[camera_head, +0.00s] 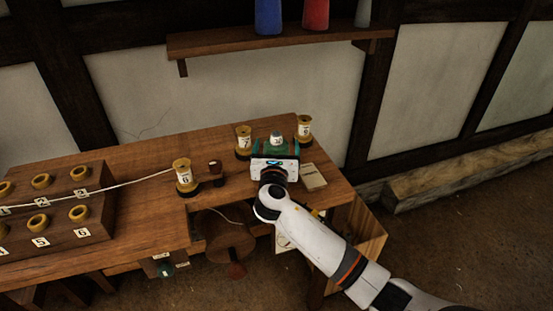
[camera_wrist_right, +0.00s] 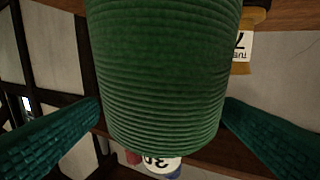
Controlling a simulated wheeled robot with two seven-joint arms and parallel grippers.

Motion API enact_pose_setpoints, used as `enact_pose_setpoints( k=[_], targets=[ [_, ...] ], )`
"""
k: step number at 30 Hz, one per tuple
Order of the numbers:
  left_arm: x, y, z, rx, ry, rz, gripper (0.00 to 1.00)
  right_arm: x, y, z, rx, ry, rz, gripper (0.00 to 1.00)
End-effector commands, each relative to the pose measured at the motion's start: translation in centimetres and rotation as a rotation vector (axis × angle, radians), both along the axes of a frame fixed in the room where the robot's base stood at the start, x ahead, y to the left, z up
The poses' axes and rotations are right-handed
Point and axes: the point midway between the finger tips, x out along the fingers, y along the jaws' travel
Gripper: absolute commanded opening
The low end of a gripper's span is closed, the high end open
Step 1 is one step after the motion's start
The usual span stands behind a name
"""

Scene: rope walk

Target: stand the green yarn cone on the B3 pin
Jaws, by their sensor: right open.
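The green yarn cone (camera_wrist_right: 163,75) fills the middle of the right wrist view, its ribbed side close to the camera. It stands upright, narrow end up, with a pale labelled tip (camera_wrist_right: 161,163); the label is partly hidden. In the head view that tip (camera_head: 277,138) shows just behind my right gripper (camera_head: 276,150). My right gripper is open, with one teal finger on each side of the cone. I cannot tell whether either finger touches it. The cone's base is hidden. I cannot make out a pin marked B3. My left gripper is not in view.
Spools numbered 6 (camera_head: 183,178), 7 (camera_head: 243,142) and apparently 8 (camera_head: 304,128) stand around the wooden bench (camera_head: 140,155). A small dark bobbin (camera_head: 216,172) and a notepad (camera_head: 313,177) lie nearby. A numbered rack (camera_head: 60,238) is at left; a shelf (camera_head: 270,40) holds coloured cones.

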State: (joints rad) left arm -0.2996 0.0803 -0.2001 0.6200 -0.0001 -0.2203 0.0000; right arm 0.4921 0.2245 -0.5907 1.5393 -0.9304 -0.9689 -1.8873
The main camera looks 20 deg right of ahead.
Motion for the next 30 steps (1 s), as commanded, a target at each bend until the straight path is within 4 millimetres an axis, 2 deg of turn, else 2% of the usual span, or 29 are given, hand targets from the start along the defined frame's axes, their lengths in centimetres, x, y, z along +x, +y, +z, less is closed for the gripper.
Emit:
enact_pose_setpoints(
  k=[3,6,14,27,30],
  targets=[
    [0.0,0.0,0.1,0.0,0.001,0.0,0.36,1.8,-0.6,0.0,-0.001,-0.001,-0.001,0.88],
    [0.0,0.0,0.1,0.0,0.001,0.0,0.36,2.7,-0.9,0.0,0.0,-0.001,-0.001,0.88],
    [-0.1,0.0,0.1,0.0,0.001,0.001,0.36,3.0,-1.0,0.0,0.001,0.0,0.001,0.88],
    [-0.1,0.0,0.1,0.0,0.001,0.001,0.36,3.0,-1.0,0.0,-0.001,-0.002,0.001,0.18],
    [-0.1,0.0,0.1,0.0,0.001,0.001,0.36,3.0,-1.0,0.0,-0.001,-0.002,0.001,0.15]
  ],
)
